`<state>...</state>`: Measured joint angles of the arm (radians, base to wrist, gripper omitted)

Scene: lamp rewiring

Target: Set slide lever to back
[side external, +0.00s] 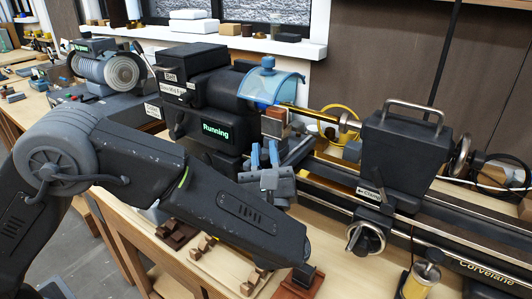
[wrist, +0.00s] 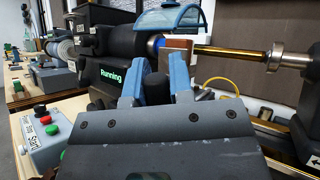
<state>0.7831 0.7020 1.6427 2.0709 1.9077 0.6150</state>
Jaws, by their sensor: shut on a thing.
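My gripper (side external: 264,154) is at the front of the lathe, below the spindle line, with its blue fingers pointing up and inward. In the wrist view, my gripper (wrist: 156,78) has its two blue fingers on either side of a dark rounded knob (wrist: 155,88). It is shut on this knob, which looks like the handle of the slide lever. The lever's lower part is hidden behind my gripper, and its exact position cannot be told. A brown block (wrist: 177,48) stands just beyond the fingers, near the rod; the block also shows in the side view (side external: 274,123).
The lathe display (side external: 215,131) reads "Running". A blue clear guard (side external: 272,86) covers the chuck. A brass-coloured rod (wrist: 235,51) runs to the tailstock (side external: 403,145). A button box (wrist: 50,138) is at left in the wrist view. Brown wooden pieces (side external: 205,246) lie on the bench front.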

